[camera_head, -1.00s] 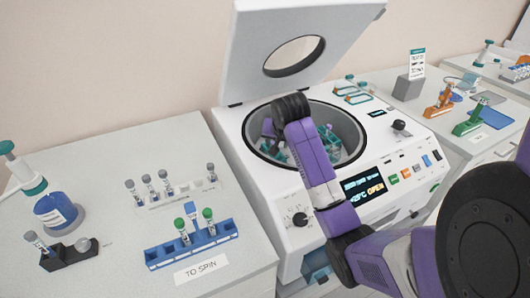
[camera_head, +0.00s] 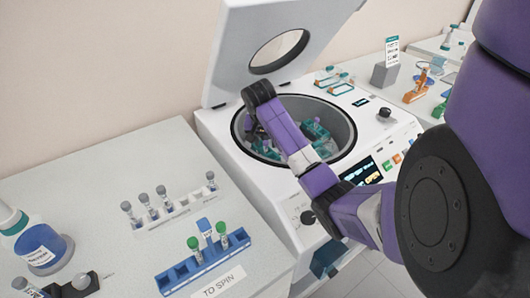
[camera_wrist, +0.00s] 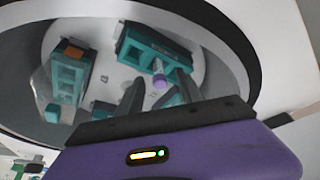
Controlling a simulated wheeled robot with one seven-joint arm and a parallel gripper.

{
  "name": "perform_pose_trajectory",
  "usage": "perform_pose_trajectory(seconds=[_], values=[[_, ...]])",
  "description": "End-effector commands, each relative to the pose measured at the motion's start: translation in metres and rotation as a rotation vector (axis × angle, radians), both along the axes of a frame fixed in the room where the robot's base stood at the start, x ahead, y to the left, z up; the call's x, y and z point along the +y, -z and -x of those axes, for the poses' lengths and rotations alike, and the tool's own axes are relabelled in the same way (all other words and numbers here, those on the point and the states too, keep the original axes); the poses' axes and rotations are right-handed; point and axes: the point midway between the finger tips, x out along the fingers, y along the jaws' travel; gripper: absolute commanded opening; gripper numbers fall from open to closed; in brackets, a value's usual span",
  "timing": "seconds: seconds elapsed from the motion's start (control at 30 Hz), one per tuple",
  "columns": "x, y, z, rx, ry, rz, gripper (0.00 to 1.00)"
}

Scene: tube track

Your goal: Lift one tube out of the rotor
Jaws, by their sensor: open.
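The centrifuge (camera_head: 232,133) stands open in the head view, with the teal buckets of its rotor (camera_head: 318,132) inside the round bowl. My arm reaches over the front rim into the bowl and hides part of the rotor. In the wrist view, my gripper (camera_wrist: 160,80) is open, with two dark fingers pointing into the bowl. A tube with a purple cap (camera_wrist: 159,82) shows between the fingers, beside a teal bucket (camera_wrist: 150,52). I cannot tell whether the fingers touch it. Another teal bucket (camera_wrist: 66,74) with an orange part is at the left.
The raised lid (camera_head: 240,45) stands behind the bowl. On the left bench, a blue rack (camera_head: 207,262) holds green-capped tubes behind a "TO SPIN" label (camera_head: 218,286). A white rack (camera_head: 173,212) holds several grey-capped tubes. A blue-filled bottle (camera_head: 40,248) stands at far left.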

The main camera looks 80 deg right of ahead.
Motion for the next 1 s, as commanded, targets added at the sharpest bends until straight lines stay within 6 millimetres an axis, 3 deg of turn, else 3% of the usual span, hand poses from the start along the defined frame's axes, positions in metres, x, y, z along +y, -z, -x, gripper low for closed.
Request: perform_pose_trajectory(seconds=[0.13,0.37,0.6,1.0], values=[[-0.0047,0.0124,-0.0004,-0.001,0.0,0.0,0.44],[-0.0051,0.0142,-0.0008,-0.001,-0.002,0.0,0.44],[-0.0051,0.0139,-0.0007,-0.001,-0.002,0.0,0.01],[-0.0053,0.0104,-0.001,-0.003,-0.001,0.002,0.0]])
